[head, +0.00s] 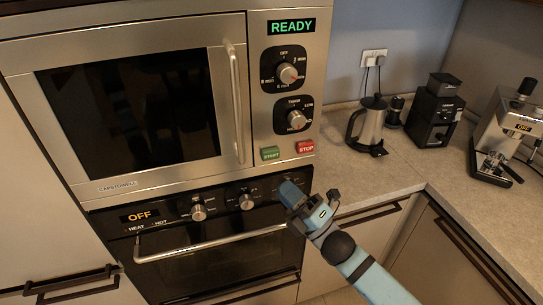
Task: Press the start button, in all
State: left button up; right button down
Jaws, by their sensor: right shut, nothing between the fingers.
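The green START button (270,153) is on the microwave's control panel, at its lower left, beside the red STOP button (305,147). The microwave (130,110) has its door closed, and its display (291,26) reads READY. My right gripper (289,190) is shut and empty. It shows below the START button, in front of the oven's control strip, and appears apart from the button. My left gripper is not in view.
Two knobs (288,74) sit above the buttons. The oven (200,262) below shows OFF and has a bar handle (210,243). A kettle (370,125), a grinder (435,110) and a coffee machine (507,125) stand on the counter (360,180) at the right.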

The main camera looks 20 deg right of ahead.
aim_at(270, 154)
jog(key=w+b, duration=0.2)
jog(key=w, duration=0.6)
jog(key=shift+a, duration=0.15)
dwell(0.7)
jog(key=shift+w, duration=0.15)
dwell(1.0)
jog(key=shift+w, duration=0.35)
